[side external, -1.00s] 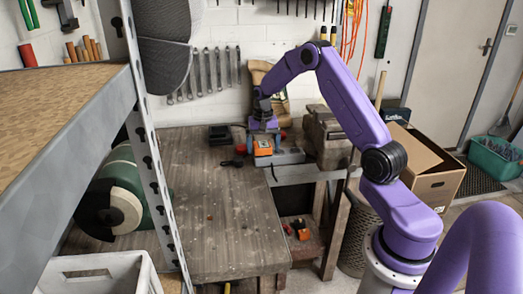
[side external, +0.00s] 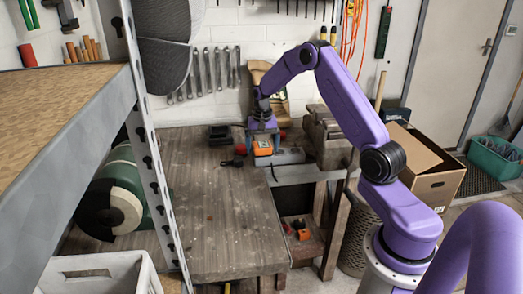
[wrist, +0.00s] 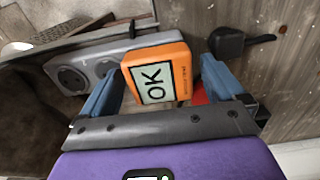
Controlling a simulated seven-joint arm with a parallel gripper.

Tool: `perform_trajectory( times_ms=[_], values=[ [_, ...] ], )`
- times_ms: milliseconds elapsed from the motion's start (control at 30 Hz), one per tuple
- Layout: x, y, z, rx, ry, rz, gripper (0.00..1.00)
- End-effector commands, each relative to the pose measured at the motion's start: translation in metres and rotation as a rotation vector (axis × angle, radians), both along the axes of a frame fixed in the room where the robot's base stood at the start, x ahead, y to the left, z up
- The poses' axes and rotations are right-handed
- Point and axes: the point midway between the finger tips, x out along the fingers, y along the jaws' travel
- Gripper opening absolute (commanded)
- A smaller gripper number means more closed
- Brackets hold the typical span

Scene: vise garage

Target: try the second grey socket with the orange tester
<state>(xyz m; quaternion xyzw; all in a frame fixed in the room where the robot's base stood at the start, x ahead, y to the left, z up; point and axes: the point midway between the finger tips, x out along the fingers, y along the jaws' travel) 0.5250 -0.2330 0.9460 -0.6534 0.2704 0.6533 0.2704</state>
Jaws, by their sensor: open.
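The orange tester (wrist: 185,58) stands on the grey socket strip (wrist: 120,44), and its screen reads "OK". Open sockets show on the strip to its left in the wrist view. The socket under the tester is hidden, so its place in the row cannot be fully told. My gripper (wrist: 150,90) is open, with its blue fingers on either side of the tester. In the side view the tester (side external: 263,148) sits below my gripper (side external: 263,139), near the left end of the visible strip (side external: 290,157).
A metal vise (side external: 328,135) stands just right of the strip. A black box (side external: 219,135) and a small black object (side external: 232,162) lie to the left. A red thing (wrist: 199,93) is partly hidden behind a finger. The front of the wooden bench (side external: 225,220) is mostly clear.

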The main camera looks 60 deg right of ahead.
Motion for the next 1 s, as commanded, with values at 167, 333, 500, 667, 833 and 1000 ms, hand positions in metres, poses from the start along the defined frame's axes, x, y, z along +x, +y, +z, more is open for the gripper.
perform_trajectory(
  times_ms=[167,333,500,667,833,1000],
  values=[
    [-0.0001,-0.0001,0.0000,0.000,0.000,0.000,0.96],
    [-0.0002,-0.0002,0.0000,0.000,0.000,-0.001,0.96],
    [-0.0002,-0.0002,0.0000,0.000,0.000,0.000,0.73],
    [-0.0001,-0.0002,0.0001,0.000,0.000,0.000,0.26],
    [0.0001,-0.0003,0.0027,-0.001,-0.001,0.000,0.18],
    [0.0003,-0.0003,0.0088,0.000,-0.001,0.000,0.18]
  ],
)
